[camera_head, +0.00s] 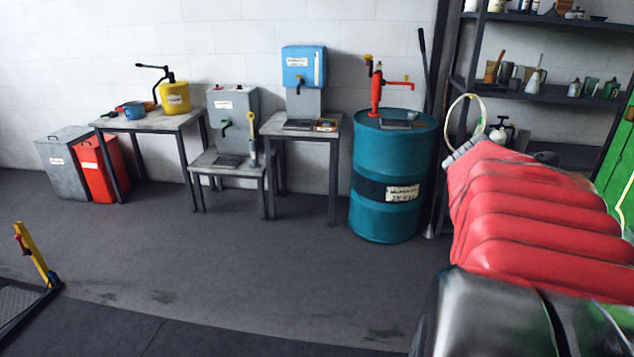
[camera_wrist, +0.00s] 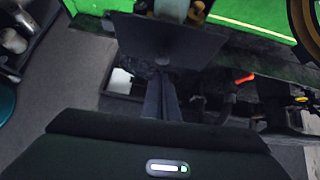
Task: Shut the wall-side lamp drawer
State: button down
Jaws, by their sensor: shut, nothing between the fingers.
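My gripper (camera_wrist: 163,80) shows in the wrist view, its dark fingers closed together with nothing between them. The fingers point toward a dark flat panel (camera_wrist: 150,35) beside the green bodywork (camera_wrist: 262,14). I cannot tell whether this panel is part of the wall-side lamp drawer. No lamp drawer can be made out for certain in either view. In the head view my red-sleeved arm fills the right side and hides what is behind it; the gripper does not show there.
A teal drum (camera_head: 385,155) with a red pump stands near dark shelves (camera_head: 545,95) along the wall. Work tables (camera_head: 150,122) and bins (camera_head: 65,160) stand further left. An orange-red handle (camera_wrist: 245,78) sits right of the fingers. The floor (camera_head: 250,255) is open in the middle.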

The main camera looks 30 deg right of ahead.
jog(key=shift+s+d, duration=0.7)
jog(key=shift+d, duration=0.25)
